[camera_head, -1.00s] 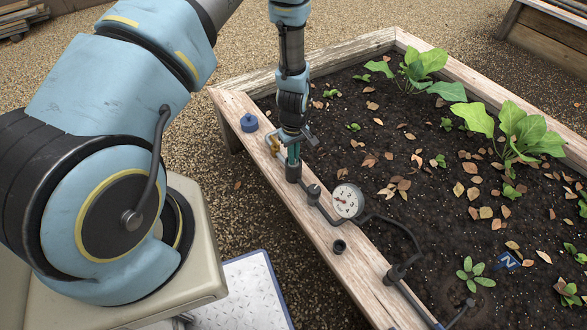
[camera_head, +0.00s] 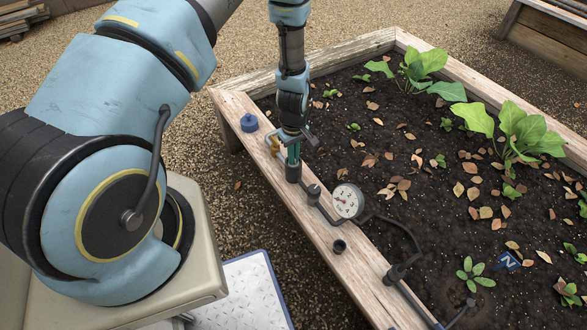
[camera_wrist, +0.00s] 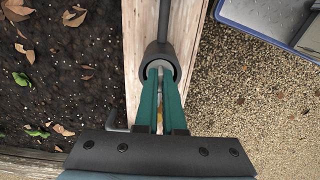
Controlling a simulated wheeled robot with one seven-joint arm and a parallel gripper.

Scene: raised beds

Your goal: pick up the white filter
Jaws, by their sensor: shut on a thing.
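My gripper (camera_head: 293,158) points straight down over the dark cylindrical housing (camera_head: 293,173) on the raised bed's wooden rim. In the wrist view, the teal fingers (camera_wrist: 160,74) reach into the round mouth of the housing (camera_wrist: 148,58). They are closed on a small pale piece, the white filter (camera_wrist: 159,70), of which only a little shows between the fingertips. The rest of the filter is hidden by the fingers and the housing wall. In the head view the filter cannot be made out.
A dark pipe runs along the wooden rim (camera_head: 322,262) from the housing past a round pressure gauge (camera_head: 348,201). A blue cap (camera_head: 249,122) and a small dark ring (camera_head: 339,246) rest on the rim. Soil with plants and dry leaves lies to the right.

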